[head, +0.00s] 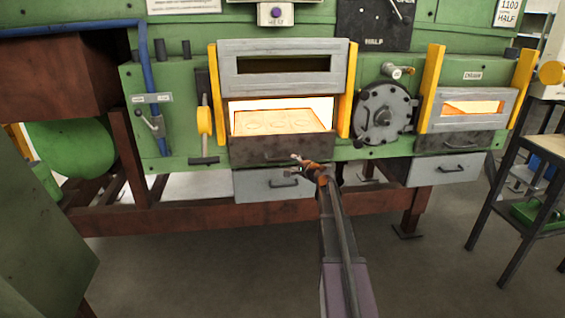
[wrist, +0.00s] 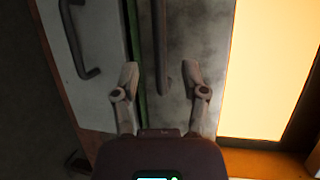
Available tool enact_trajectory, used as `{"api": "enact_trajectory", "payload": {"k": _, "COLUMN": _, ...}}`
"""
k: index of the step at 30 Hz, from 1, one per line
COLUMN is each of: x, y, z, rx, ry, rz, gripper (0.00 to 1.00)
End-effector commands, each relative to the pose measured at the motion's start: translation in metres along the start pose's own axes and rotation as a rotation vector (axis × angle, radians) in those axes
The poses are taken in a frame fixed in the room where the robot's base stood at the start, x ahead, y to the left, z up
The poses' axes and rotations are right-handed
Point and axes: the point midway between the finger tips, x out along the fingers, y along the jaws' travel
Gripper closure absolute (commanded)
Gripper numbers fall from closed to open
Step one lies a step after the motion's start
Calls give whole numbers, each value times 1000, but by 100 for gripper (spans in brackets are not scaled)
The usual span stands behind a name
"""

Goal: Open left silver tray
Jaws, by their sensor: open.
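The left silver tray (head: 250,186) is a grey-white drawer front with a dark handle (head: 285,184), low under the left furnace mouth. It looks closed. In the wrist view the silver tray (wrist: 105,60) is at the left, its handle (wrist: 78,40) outside my fingers. A dark drawer front (head: 255,150) sits directly above it; it also shows in the wrist view (wrist: 190,40). My gripper (head: 308,165) is open and empty in front of the dark drawer. In the wrist view my fingertips (wrist: 162,82) are on either side of the dark drawer's handle (wrist: 162,50), apart from it.
The left furnace mouth (head: 280,118) glows just above the dark drawer, under a raised grey door (head: 235,70). A second silver tray (head: 430,172) sits at the right. A red-brown beam (head: 200,217) runs below. A dark table (head: 540,150) stands right; the floor in front is clear.

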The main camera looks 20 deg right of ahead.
Motion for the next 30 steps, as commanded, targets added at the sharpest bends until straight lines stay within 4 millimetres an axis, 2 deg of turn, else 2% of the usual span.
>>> {"api": "enact_trajectory", "payload": {"k": 1, "x": 12, "y": 1, "z": -1, "rx": -1, "ry": -1, "rz": 0, "gripper": 43}}
{"api": "enact_trajectory", "payload": {"k": 6, "x": 38, "y": 1, "z": -1, "rx": -1, "ry": 0, "rz": 0, "gripper": 43}}
{"api": "enact_trajectory", "payload": {"k": 13, "x": 64, "y": 0, "z": -1, "rx": 0, "ry": -1, "rz": 0, "gripper": 43}}
{"api": "enact_trajectory", "payload": {"k": 19, "x": 74, "y": 0, "z": 0, "rx": 0, "ry": 0, "rz": 0, "gripper": 43}}
{"api": "enact_trajectory", "payload": {"k": 29, "x": 74, "y": 0, "z": 1, "rx": -1, "ry": 0, "rz": 0, "gripper": 43}}
{"api": "enact_trajectory", "payload": {"k": 30, "x": 74, "y": 0, "z": 1, "rx": -1, "ry": 0, "rz": 0, "gripper": 52}}
